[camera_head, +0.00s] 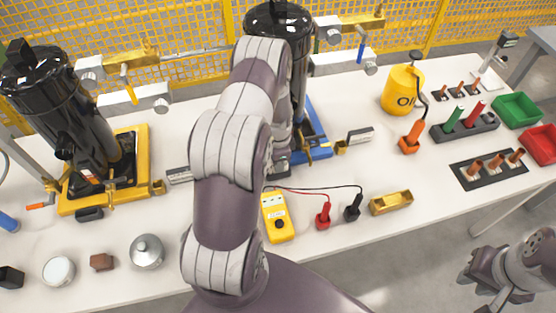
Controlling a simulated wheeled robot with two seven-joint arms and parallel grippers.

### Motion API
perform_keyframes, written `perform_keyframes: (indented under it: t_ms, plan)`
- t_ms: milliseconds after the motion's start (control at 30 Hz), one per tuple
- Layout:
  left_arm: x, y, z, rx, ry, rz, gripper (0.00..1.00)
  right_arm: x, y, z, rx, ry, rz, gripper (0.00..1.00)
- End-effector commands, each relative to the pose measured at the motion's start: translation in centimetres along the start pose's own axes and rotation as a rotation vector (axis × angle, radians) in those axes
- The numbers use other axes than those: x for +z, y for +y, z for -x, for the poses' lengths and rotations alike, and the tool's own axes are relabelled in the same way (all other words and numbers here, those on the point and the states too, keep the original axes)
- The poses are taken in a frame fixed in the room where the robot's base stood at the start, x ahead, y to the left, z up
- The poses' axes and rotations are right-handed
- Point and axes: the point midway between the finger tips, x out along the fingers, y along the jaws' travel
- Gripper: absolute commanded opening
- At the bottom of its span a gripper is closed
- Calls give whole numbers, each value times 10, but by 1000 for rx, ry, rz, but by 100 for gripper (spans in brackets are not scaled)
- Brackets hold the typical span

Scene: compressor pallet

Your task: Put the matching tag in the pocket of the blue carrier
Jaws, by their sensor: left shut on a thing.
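The blue carrier (318,130) stands at the back middle under a black compressor (280,18). My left arm covers much of its left side. My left gripper (282,160) is mostly hidden behind my own arm, at the carrier's left front. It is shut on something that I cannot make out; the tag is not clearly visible. A small grey-white labelled plate (361,134) lies right of the blue carrier, and another (179,176) lies right of the yellow carrier (138,170). I cannot tell where the pocket is. My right gripper (486,292) hangs at the lower right, off the table.
A brass block (391,203), oil can (402,90), tool racks (488,168) and green (515,109) and red bins (541,143) are to the right.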

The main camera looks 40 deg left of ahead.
Motion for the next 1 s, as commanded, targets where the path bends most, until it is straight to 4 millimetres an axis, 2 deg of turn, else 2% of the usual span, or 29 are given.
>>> perform_keyframes:
  t_ms: [667,700,767,967,1000]
  plan:
    - [0,0,-13,0,0,0,0,1,0,-9,0,0,0,29]
    - [0,0,-12,0,0,0,34,1,0,-8,0,0,0,29]
    - [0,0,-12,0,0,0,50,1,0,-8,0,0,0,29]
    - [0,0,-12,0,0,0,50,1,0,-8,0,0,0,29]
    - [0,0,-12,0,0,0,41,1,0,-8,0,0,0,29]
